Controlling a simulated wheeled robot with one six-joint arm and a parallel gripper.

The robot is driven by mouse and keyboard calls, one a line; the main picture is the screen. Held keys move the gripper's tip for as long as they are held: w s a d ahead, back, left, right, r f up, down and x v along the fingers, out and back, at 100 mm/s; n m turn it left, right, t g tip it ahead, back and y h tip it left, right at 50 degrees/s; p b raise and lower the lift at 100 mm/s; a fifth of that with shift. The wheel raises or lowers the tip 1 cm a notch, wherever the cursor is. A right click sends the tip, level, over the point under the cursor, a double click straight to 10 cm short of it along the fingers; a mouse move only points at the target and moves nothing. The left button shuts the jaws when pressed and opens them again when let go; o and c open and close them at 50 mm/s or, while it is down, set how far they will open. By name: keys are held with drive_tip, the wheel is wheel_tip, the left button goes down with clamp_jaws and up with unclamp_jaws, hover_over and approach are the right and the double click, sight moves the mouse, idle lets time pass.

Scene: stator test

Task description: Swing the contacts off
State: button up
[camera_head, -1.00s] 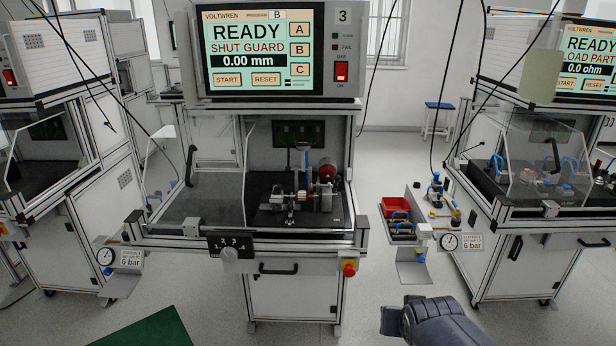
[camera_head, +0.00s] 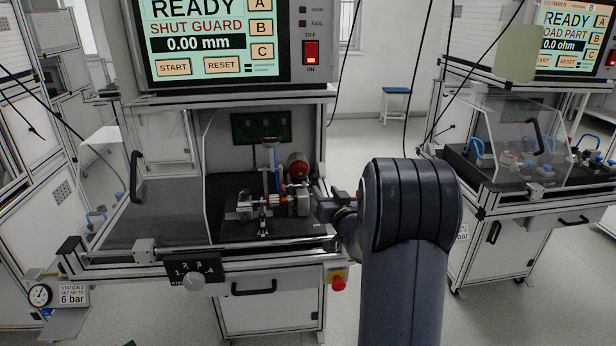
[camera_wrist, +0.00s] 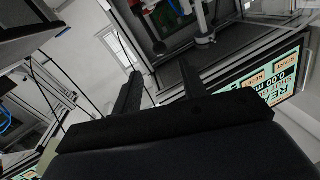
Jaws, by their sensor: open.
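The test fixture (camera_head: 268,208) stands on a dark plate inside the middle station. It has a metal post with a blue part (camera_head: 276,160), a small copper-orange part and a red round part (camera_head: 298,167). Which of its small parts are the contacts I cannot tell. My gripper (camera_wrist: 160,88) is open, with nothing between its two black fingers in the wrist view. In the head view my arm stands right of the station, its end near the fixture's right side; the fingers are not clear there. Part of the fixture shows at the top of the wrist view (camera_wrist: 172,12), beyond the fingers.
The clear guard (camera_head: 165,205) covers the left part of the station; the fixture's front is uncovered. The screen (camera_head: 205,38) reads READY, SHUT GUARD, 0.00 mm. A numbered dial (camera_head: 195,281) and a red button (camera_head: 338,282) sit on the front. Another station (camera_head: 520,150) stands right.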

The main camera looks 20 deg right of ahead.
sight(316, 179)
drive_tip(key=w, duration=0.3)
drive_tip(key=w+p, duration=0.1)
drive_tip(key=w, duration=0.5)
drive_tip(key=shift+w+d, duration=0.2)
drive_tip(key=shift+d, duration=0.15)
clamp_jaws()
